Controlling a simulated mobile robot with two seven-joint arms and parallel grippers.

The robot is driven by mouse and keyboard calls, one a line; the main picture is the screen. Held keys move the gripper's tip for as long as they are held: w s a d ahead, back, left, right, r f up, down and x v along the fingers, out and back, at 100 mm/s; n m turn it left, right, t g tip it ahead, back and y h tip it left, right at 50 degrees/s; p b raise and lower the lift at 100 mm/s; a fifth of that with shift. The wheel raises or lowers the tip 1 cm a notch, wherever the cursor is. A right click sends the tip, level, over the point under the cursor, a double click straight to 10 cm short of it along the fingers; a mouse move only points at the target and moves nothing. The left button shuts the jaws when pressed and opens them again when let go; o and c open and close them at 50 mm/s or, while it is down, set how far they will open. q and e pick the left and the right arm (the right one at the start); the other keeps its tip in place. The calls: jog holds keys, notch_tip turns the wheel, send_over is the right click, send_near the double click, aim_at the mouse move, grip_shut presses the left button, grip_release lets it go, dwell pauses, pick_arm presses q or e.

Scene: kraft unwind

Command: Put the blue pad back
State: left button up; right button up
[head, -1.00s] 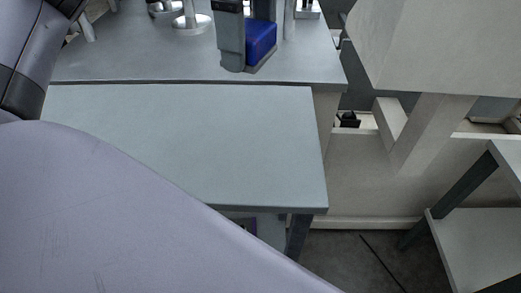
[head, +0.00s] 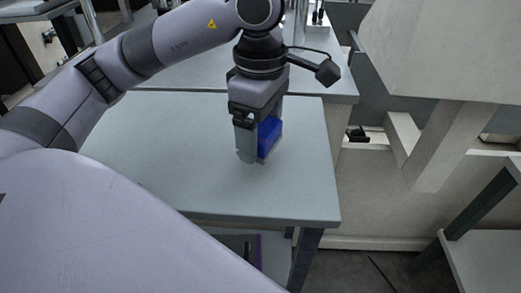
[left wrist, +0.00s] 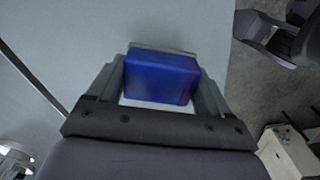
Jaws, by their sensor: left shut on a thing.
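The blue pad (head: 268,137) is a small blue block held between the fingers of my left gripper (head: 257,150). The gripper points down over the near grey table. In the left wrist view the pad (left wrist: 160,78) sits between both fingers of the gripper (left wrist: 162,85), with a grey strip along its far edge. I cannot tell whether the pad touches the tabletop or hangs just above it. My right gripper is not in view.
The near grey table (head: 150,170) has a bare top around the gripper. A second grey table (head: 315,80) stands behind it. A lower shelf with a dark and purple item (head: 252,250) shows beneath. A pale cabinet (head: 440,50) stands at the right.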

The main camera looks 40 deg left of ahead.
aim_at(261, 128)
pick_arm(q)
notch_tip(261, 128, down, 4)
jog(key=shift+f, duration=0.2)
jog(key=shift+f, duration=0.2)
jog(key=o, duration=0.9)
jog(key=shift+r, duration=0.1)
jog(key=shift+r, duration=0.25)
notch_tip(261, 128, up, 12)
jog(key=shift+f+p, duration=0.1)
jog(key=shift+p, duration=0.5)
